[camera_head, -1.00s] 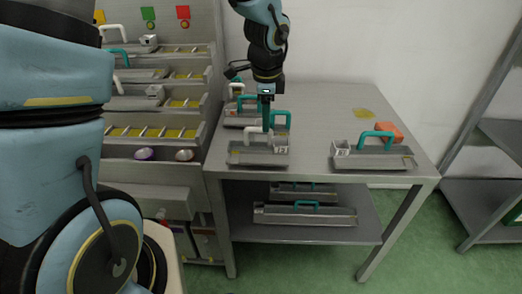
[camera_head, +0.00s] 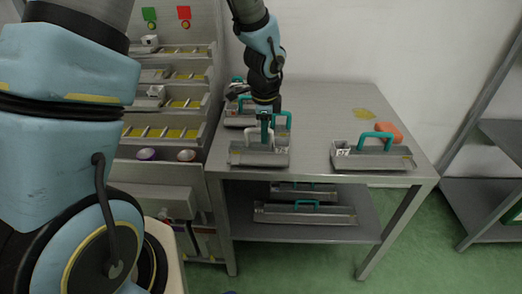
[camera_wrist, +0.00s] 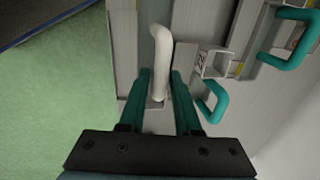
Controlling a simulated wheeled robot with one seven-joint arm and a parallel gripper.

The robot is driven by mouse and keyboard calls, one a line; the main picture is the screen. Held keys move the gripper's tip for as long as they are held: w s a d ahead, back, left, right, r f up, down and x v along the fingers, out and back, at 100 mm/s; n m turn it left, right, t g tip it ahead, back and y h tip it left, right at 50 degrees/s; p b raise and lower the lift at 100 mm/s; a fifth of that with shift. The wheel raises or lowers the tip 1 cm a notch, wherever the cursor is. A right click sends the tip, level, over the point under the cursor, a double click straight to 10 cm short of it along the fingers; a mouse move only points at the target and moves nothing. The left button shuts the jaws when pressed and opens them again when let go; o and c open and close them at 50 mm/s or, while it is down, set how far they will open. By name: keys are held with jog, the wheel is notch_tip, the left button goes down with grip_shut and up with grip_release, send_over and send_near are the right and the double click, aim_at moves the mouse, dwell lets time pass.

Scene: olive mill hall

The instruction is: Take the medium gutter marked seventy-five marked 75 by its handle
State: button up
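My gripper (camera_head: 265,128) points down over the front-left gutter (camera_head: 255,157) on the steel table. In the wrist view its two teal fingers (camera_wrist: 161,85) stand apart on either side of that gutter's white handle (camera_wrist: 160,45), with small gaps visible. A small number label is on a grey gutter end (camera_wrist: 212,62) beside it; its digits are too small to read surely. A gutter with a teal handle (camera_head: 376,142) stands at the right of the table. Another teal handle (camera_head: 281,118) rises just behind the front-left gutter.
More gutters stand behind my gripper at the table's back left (camera_head: 238,108). Long gutters with teal handles lie on the lower shelf (camera_head: 310,215). A stepped rack (camera_head: 165,130) adjoins the table's left side. An orange block (camera_head: 390,130) lies at the right. The table's back middle is clear.

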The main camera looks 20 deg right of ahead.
grip_shut()
dwell(1.0)
